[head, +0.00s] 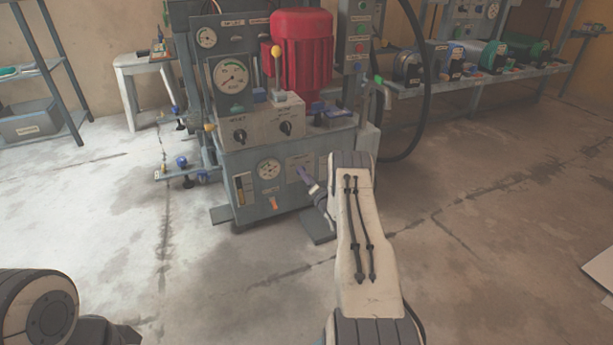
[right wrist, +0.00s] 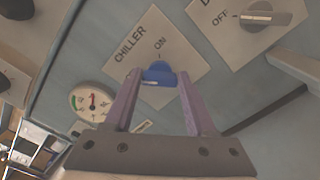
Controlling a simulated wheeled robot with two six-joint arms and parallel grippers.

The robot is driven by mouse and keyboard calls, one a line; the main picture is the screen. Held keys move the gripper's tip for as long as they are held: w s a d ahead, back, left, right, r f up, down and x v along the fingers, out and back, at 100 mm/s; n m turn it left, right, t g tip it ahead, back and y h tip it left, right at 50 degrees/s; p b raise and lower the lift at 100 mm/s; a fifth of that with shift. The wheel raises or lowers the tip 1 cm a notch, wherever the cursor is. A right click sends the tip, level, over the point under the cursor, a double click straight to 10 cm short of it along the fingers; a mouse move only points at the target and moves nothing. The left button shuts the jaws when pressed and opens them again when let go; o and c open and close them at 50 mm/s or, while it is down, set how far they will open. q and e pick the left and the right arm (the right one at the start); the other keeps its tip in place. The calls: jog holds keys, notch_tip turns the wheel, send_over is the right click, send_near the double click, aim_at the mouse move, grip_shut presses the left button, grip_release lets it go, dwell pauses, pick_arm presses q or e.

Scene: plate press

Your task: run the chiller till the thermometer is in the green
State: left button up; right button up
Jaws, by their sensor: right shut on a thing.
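The chiller switch is a blue knob (right wrist: 160,76) on a pale plate (right wrist: 125,62) marked CHILLER, with ON printed above the knob, in the right wrist view. My right gripper (right wrist: 160,84) is shut on this knob, a finger on each side. In the head view the right gripper (head: 303,174) reaches the lower front panel. The thermometer (right wrist: 91,103) is a round white dial beside the plate, with green at its left and a red mark near its middle; its exact reading is too small to tell. It also shows in the head view (head: 268,168). My left gripper is not visible.
The press (head: 290,130) carries a red motor (head: 302,50), a larger gauge (head: 231,76) and black knobs (head: 240,135). Another switch (right wrist: 262,17) marked OFF lies beside the chiller plate. A shelf (head: 40,105) stands left and a bench (head: 480,85) right.

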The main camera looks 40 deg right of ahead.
jog(key=shift+s+f+m+p, duration=0.15)
jog(key=shift+m+p, duration=0.45)
jog(key=shift+m, duration=2.15)
jog(key=shift+w+f+m+p, duration=0.15)
jog(key=shift+m+p, duration=0.5)
jog(key=shift+m, duration=2.05)
jog(key=shift+s+f+m+p, duration=0.15)
jog(key=shift+m+p, duration=0.45)
jog(key=shift+m, duration=2.45)
jog(key=o, duration=1.4)
jog(key=shift+c, duration=0.2)
jog(key=p+v, duration=0.6)
jog(key=v, duration=0.4)
jog(key=shift+s, duration=0.2)
